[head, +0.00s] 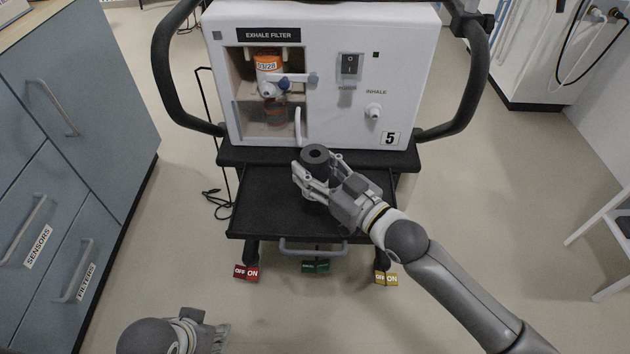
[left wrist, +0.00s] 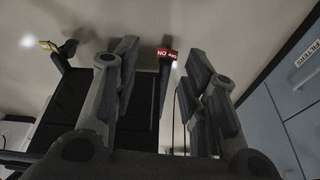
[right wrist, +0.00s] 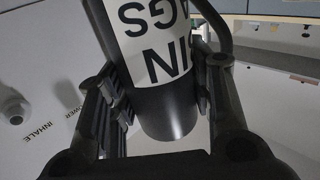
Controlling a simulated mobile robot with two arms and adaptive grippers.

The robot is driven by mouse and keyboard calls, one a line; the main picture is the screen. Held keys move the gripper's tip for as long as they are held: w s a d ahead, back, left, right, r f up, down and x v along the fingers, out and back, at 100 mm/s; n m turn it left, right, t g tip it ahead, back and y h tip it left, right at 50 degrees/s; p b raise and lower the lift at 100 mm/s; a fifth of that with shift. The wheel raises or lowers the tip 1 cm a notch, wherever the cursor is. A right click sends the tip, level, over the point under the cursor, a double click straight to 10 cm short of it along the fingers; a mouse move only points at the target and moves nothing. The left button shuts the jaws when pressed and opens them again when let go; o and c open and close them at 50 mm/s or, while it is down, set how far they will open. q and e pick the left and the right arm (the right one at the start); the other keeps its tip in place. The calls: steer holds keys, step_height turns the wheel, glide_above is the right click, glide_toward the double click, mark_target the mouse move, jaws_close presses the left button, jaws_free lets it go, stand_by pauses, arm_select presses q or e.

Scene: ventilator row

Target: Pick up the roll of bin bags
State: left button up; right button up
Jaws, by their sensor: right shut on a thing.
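The roll of bin bags (head: 315,156) is a dark cylinder with a hollow core, upright at the ventilator cart's black shelf (head: 262,208). My right gripper (head: 308,181) is shut on it from the right. In the right wrist view the roll (right wrist: 165,112) stands between the two fingers, with a white label reading "BIN BAGS" in part. The fingers hide much of its lower part in the head view, and I cannot tell if it touches the shelf. My left gripper (left wrist: 155,95) is open and empty, its fingers apart; only part of that arm shows at the bottom of the head view.
The white ventilator (head: 338,120), marked 5, stands just behind the roll, with an exhale filter bay and an inhale port. Red (head: 246,272), green (head: 315,266) and yellow (head: 386,278) pedals sit below the shelf. Blue drawers (head: 55,190) line the left. Floor is open at right.

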steer(key=c, duration=0.3)
steer(key=shift+r, duration=0.15)
